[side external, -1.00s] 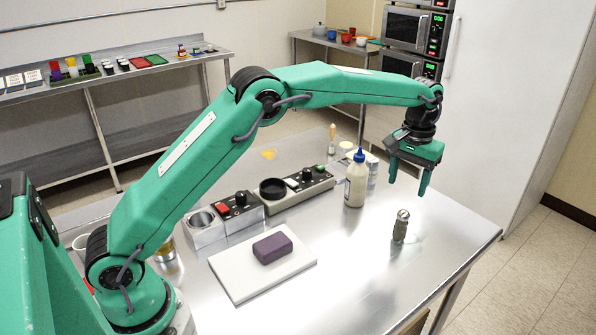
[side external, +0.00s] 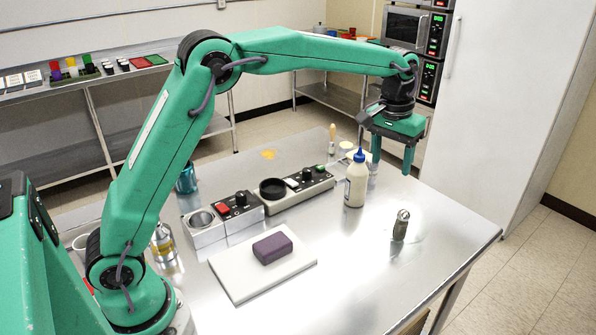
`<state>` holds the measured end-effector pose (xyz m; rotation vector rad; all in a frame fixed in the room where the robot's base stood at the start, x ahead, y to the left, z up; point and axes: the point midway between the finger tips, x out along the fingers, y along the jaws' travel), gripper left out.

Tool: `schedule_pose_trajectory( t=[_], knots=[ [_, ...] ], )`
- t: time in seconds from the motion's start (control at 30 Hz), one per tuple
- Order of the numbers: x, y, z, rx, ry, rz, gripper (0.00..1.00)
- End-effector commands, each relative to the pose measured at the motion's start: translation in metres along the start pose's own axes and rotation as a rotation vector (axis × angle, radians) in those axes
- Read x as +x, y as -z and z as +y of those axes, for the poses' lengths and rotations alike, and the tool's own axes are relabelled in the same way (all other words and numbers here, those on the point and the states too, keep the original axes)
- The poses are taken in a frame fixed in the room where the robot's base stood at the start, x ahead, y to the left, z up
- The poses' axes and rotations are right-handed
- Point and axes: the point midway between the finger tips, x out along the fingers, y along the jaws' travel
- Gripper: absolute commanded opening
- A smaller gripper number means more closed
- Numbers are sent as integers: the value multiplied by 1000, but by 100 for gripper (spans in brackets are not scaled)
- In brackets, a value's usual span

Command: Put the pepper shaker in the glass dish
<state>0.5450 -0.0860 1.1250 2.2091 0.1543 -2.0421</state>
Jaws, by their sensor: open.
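The pepper shaker (side external: 400,226), a dark grinder with a bright metal top, stands on the right part of the steel table, leaning slightly. A faint clear outline beside and around its base looks like the glass dish (side external: 416,236). The dish is so transparent that I cannot tell surely whether the shaker's base rests inside it. My gripper (side external: 392,165) is open and empty. Its two green fingers point down, well above the table, behind and apart from the shaker.
A purple block (side external: 273,247) lies on a white board (side external: 240,280). Control boxes (side external: 296,183) and a metal-topped unit (side external: 203,228) stand behind it. The table's front right is clear.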

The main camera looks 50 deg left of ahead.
Motion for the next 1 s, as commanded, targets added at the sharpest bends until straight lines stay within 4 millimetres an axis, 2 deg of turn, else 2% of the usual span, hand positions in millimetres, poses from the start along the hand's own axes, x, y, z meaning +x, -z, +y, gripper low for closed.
schedule_pose_trajectory(
  t=[0.03, 0.2, 0.5, 0.73, 1.0],
  knots=[
    [-12, -8, -6, 4, -4, 15, 58],
    [-40, -36, -25, 23, -16, 61, 58],
    [-76, -93, -56, 56, -30, 142, 58],
    [-89, -142, -79, 80, -35, 205, 58],
    [-90, -201, -103, 109, -36, 279, 58]
  ],
)
